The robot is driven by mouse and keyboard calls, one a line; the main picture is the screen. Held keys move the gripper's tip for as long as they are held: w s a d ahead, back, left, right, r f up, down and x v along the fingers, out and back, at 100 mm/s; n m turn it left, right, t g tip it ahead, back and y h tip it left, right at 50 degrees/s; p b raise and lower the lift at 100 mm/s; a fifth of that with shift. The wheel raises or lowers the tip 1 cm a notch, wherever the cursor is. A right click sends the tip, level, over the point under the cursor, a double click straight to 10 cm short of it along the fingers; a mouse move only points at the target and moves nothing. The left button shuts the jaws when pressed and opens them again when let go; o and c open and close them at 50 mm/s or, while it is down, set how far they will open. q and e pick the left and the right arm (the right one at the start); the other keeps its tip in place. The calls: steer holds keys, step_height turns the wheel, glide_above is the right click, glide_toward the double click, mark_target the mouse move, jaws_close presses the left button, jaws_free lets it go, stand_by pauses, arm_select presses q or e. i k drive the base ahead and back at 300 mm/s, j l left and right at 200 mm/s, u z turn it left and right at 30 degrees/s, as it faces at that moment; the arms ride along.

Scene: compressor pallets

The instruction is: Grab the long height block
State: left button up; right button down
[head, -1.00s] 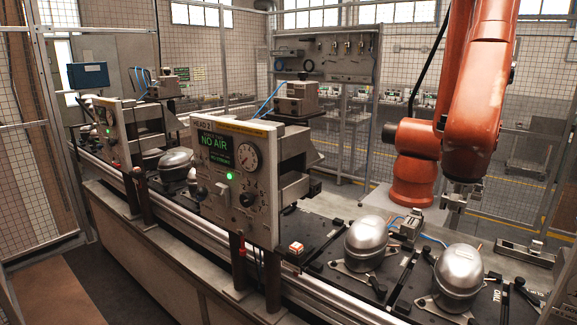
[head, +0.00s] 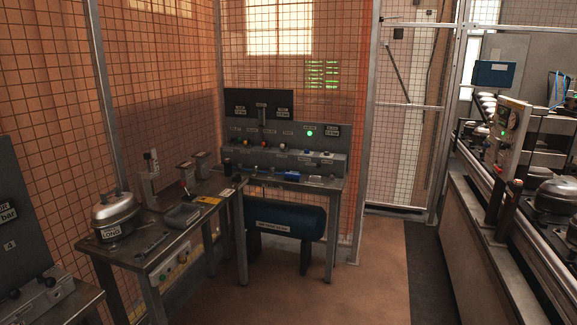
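No block that I can clearly tell as the long height block shows in the head view. A silver compressor-like pot (head: 116,212) stands at the left end of a dark metal workbench (head: 150,256). It has a white label (head: 111,232) whose small print seems to include "LONG". A grey box-like object (head: 183,215) lies near the bench's middle, with a dark wrench-like tool (head: 153,243) in front of it. A small upright fixture (head: 150,166) stands at the bench's back. Neither of my grippers is in view.
A second bench (head: 335,183) with a gauge panel and a dark blue tank (head: 286,221) below stands in the corner. Mesh fencing runs behind. Another panel (head: 35,225) edges in at left.

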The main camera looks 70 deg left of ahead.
mark_target(201, 157)
steer(key=u, duration=2.85)
steer(key=i+l+z, duration=0.4)
steer(key=i, duration=0.25)
steer(key=i+l+z, duration=0.1)
steer(key=i, duration=0.85)
steer(key=i+l+z, duration=0.15)
steer(key=i, duration=0.85)
